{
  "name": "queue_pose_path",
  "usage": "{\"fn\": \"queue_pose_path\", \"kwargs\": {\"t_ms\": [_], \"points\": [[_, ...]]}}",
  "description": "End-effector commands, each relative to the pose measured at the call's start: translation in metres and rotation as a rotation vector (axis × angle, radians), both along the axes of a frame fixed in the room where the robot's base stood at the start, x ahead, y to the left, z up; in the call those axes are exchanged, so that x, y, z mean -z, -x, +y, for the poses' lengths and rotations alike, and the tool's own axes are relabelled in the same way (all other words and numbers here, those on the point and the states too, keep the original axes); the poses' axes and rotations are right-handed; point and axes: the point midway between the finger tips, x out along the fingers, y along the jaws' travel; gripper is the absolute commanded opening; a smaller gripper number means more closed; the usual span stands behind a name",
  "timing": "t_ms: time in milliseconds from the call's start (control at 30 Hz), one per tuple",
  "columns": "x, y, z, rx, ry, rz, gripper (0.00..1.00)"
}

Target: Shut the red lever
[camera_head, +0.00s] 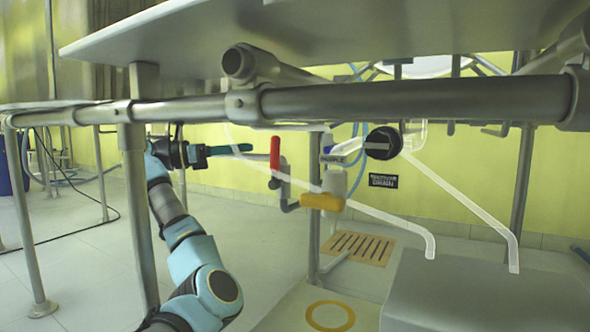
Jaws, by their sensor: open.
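The red lever (275,153) stands upright on a grey pipe fitting below the metal frame, near the middle of the head view. My gripper (246,149) is open and to the left of the lever, its fingers pointing right toward it. A small gap shows between the fingertips and the lever. Only part of the fingers shows clearly, and the far finger is hard to make out.
A thick metal rail (400,101) crosses above the lever. A yellow-orange fitting (322,201), a white valve body (335,183) and a black round knob (382,143) sit to the right. A grey box (485,295) stands lower right. A post (137,190) partly hides my arm.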

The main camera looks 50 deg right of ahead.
Motion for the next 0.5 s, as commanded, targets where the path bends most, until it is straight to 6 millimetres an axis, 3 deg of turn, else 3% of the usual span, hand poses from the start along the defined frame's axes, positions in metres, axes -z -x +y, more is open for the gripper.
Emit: {"fn": "queue_pose_path", "kwargs": {"t_ms": [33, 267, 500], "points": [[0.008, 0.006, 0.001, 0.011, -0.016, -0.041, 0.61], [0.01, 0.02, -0.008, 0.032, -0.035, -0.097, 0.61], [0.009, 0.042, -0.043, 0.034, -0.031, -0.091, 0.61]]}}
